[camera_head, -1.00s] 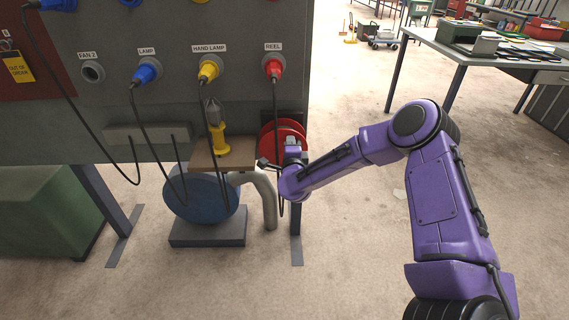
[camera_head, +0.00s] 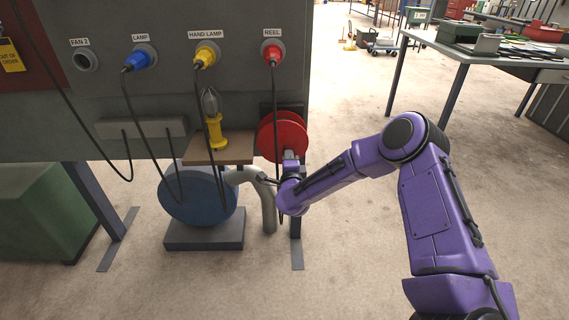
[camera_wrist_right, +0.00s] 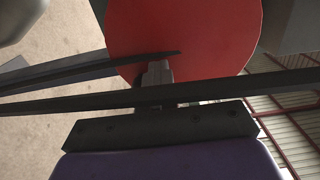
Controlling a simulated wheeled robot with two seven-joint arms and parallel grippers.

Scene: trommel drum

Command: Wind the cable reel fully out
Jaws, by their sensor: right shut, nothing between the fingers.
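The red cable reel (camera_head: 284,132) is mounted at the lower right end of the grey panel, under the REEL socket. A red plug (camera_head: 273,54) sits in that socket, and its dark cable hangs down past the reel. My right gripper (camera_head: 289,156) is at the lower front of the reel, shut and empty. In the right wrist view the reel's red disc (camera_wrist_right: 185,30) fills the top middle, with the shut gripper (camera_wrist_right: 157,72) just in front of it. Dark cable-like strips cross in front of the fingers. I cannot tell whether the fingers touch the reel. My left gripper is out of view.
A yellow hand lamp (camera_head: 215,125) stands on a brown shelf (camera_head: 219,149) left of the reel. Below are a blue drum-shaped machine (camera_head: 197,195) and a pale bent pipe (camera_head: 267,205). Hanging cables cross this area. Floor (camera_head: 350,260) is clear right of the panel leg.

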